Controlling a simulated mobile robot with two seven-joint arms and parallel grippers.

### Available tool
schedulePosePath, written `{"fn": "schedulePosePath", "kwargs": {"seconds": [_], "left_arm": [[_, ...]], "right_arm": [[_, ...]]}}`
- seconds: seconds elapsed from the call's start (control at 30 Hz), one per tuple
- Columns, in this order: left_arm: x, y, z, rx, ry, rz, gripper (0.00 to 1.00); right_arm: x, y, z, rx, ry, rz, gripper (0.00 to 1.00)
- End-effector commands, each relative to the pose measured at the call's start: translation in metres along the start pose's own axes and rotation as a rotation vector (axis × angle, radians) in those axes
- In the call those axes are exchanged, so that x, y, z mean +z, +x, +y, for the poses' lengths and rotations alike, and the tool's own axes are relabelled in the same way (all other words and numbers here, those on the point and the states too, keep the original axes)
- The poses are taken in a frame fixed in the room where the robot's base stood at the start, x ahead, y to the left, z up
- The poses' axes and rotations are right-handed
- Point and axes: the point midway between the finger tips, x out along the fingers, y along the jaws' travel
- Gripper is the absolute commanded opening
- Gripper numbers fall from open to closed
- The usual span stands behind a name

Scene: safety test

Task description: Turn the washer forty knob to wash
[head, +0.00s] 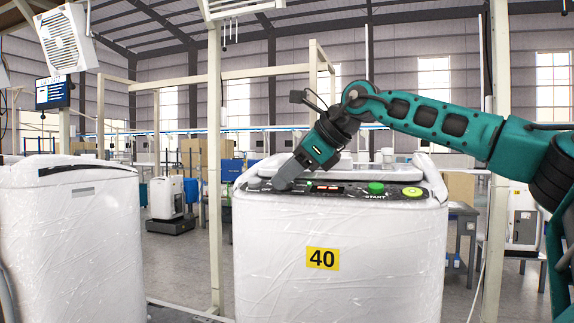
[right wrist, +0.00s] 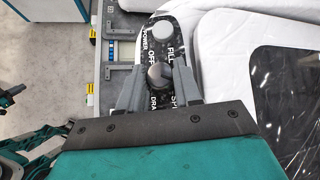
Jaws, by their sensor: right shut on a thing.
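The washer (head: 290,275) is wrapped in white plastic and has a yellow "40" label (head: 322,259). Its dark control panel (head: 345,190) runs along the top, with a green button over START (head: 375,188). My right gripper (head: 287,178) reaches down to the panel's left end. In the right wrist view, my right gripper (right wrist: 159,74) is shut on the dark round knob (right wrist: 159,72), one grey finger on each side. Labels around it include OFF, FILL and a partly hidden SPIN. The fingers hide part of the dial, and I cannot read its setting. My left gripper is out of view.
A yellow round button (head: 413,192) and a lit red display (head: 326,187) are on the panel. A light grey round button (right wrist: 162,29) sits beyond the knob near POWER. Another white-wrapped machine (head: 70,240) stands at left. A pale post (head: 214,150) rises between the machines.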

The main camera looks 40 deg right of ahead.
Motion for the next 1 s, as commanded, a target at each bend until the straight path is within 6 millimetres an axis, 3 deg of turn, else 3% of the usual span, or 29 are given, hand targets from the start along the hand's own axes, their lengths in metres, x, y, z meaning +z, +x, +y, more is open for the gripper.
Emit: {"fn": "schedulePosePath", "kwargs": {"seconds": [0.5,1.0], "left_arm": [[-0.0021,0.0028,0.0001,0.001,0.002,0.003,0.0],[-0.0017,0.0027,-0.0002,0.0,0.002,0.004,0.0]], "right_arm": [[-0.0003,0.0018,-0.0043,0.282,-0.249,0.007,0.03],[-0.0005,0.0019,-0.0043,0.352,-0.312,0.009,0.03]]}}
